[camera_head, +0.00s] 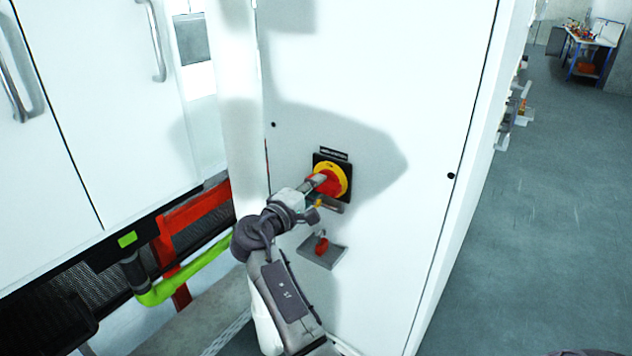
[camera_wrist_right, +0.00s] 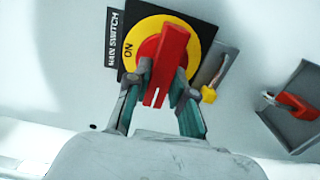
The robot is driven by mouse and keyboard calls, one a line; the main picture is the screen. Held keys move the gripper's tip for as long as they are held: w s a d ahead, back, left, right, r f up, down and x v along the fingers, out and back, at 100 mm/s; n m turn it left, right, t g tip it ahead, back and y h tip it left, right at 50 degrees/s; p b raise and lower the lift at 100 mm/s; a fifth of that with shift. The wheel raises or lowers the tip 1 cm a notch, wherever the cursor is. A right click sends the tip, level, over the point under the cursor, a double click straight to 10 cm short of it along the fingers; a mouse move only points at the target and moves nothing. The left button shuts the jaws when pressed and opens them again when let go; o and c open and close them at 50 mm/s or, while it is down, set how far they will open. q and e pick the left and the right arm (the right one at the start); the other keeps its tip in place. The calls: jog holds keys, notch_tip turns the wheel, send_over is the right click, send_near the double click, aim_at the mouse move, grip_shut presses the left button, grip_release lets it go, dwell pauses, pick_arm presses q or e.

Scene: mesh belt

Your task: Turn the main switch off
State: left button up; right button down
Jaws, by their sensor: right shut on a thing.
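The main switch (camera_head: 342,181) is a red knob on a yellow disc with a black square plate, on the white cabinet front. In the right wrist view the red knob (camera_wrist_right: 170,57) stands close to upright in the picture, and "ON" shows on the yellow disc (camera_wrist_right: 140,32) at its left. A black label (camera_wrist_right: 112,38) beside it reads "MAIN SWITCH". My right gripper (camera_head: 314,186) is at the switch. In the right wrist view its two fingers (camera_wrist_right: 160,93) are shut on the red knob, one on each side. My left gripper is not in view.
A small grey tray (camera_head: 322,251) with a red item, perhaps a padlock, is on the cabinet below the switch. A small yellow piece (camera_wrist_right: 208,94) hangs beside the switch plate. White cabinet doors with handles stand at left. Open floor (camera_head: 550,200) lies at right.

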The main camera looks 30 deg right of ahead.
jog(key=shift+r+n, duration=0.1)
jog(key=shift+n, duration=0.2)
jog(key=c, duration=1)
grip_release()
jog(key=shift+w, duration=0.1)
